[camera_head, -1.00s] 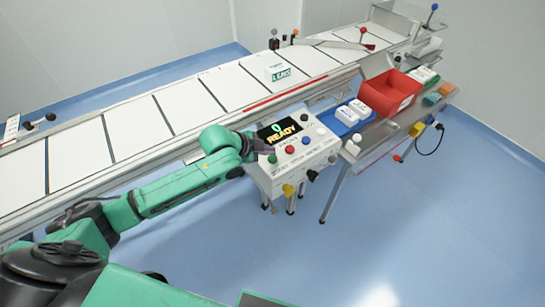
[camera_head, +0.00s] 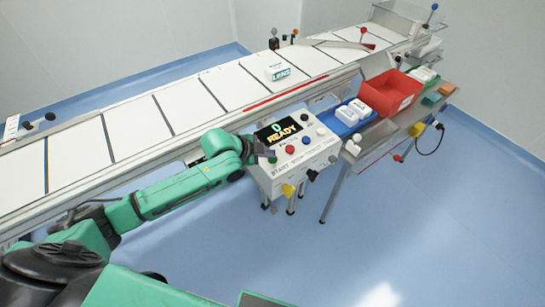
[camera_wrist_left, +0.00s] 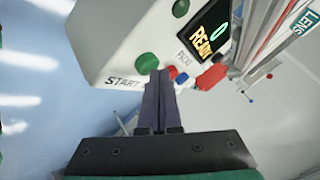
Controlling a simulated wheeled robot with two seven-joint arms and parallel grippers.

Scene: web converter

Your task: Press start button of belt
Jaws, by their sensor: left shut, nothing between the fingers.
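A white control box (camera_head: 317,157) stands in front of the belt, with a dark display (camera_head: 281,129) reading "0 READY". A green button (camera_head: 272,159) is at the left of its panel, near the word START; it also shows in the left wrist view as a round green button (camera_wrist_left: 147,64) beside "START". My left gripper (camera_head: 266,152) is shut and empty over the left end of the panel, its tips close to the green button. In the left wrist view its fingers (camera_wrist_left: 160,76) point just beside that button; contact cannot be told. My right gripper is not in view.
The long white belt (camera_head: 158,108) runs behind the box and carries a white LENS carton (camera_head: 278,75). A side table to the right holds a blue tray (camera_head: 342,118) and a red bin (camera_head: 391,94). Red, blue and white knobs sit near the green one. The blue floor in front is open.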

